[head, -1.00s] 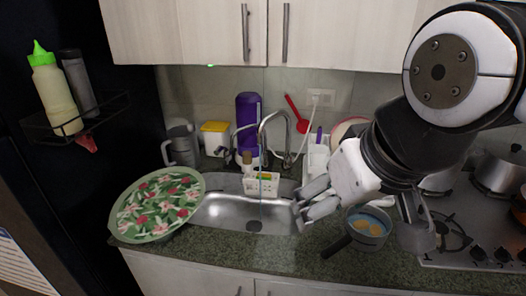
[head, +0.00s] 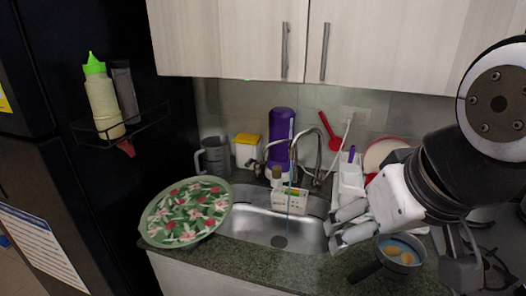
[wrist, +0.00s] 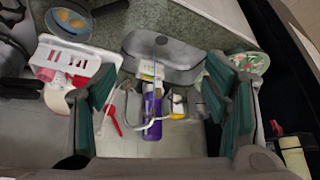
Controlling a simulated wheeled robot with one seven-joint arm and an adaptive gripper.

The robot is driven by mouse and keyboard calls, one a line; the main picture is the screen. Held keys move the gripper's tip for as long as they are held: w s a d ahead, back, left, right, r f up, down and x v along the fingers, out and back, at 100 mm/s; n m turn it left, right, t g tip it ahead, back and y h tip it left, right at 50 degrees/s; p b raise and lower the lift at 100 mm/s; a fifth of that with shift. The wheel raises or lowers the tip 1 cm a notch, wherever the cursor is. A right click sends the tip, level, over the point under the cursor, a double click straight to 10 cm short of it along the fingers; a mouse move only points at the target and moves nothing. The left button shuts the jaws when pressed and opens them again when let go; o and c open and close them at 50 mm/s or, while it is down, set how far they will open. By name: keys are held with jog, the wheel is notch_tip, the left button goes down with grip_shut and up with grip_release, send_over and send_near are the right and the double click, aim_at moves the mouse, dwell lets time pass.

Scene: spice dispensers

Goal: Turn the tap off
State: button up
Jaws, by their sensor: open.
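The tap (head: 318,150) is a curved metal spout at the back of the sink (head: 255,228). A thin bluish line, which looks like running water, drops from its spout into the basin. A small lever seems to sit at the tap's base, on its right. My gripper (head: 338,229) is open and empty over the sink's right edge, in front of the tap and apart from it. In the wrist view, which looks upside down, the open fingers (wrist: 165,105) frame the tap (wrist: 140,124) and part of the sink (wrist: 185,72). The lever is not clear there.
A white rack (head: 350,185) stands right of the tap, and a pan with food (head: 400,250) sits below my gripper. A purple bottle (head: 281,130) stands behind the sink. A floral plate (head: 187,212) overlaps the sink's left side. Cupboards (head: 225,40) hang above.

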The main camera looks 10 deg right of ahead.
jog(key=shift+w, duration=0.1)
jog(key=c, duration=0.4)
jog(key=shift+m, duration=0.5)
jog(key=w, duration=0.5)
jog(key=w+d+b, duration=0.1)
jog(key=w, duration=0.1)
jog(key=shift+w+r, duration=0.2)
jog(key=shift+r, duration=0.1)
grip_shut()
jog(key=m+t+b, duration=0.2)
jog(key=m+b, duration=0.2)
jog(key=m, duration=0.1)
send_over(321, 177)
jog(key=d, duration=0.3)
notch_tip(321, 177, down, 17)
jog(key=shift+h, duration=0.4)
jog(key=shift+a+f, duration=0.2)
jog(key=shift+f, duration=0.55)
jog(key=shift+a+f, duration=0.15)
jog(key=shift+f, duration=0.65)
jog(key=shift+a+f, duration=0.2)
jog(key=shift+f, duration=0.55)
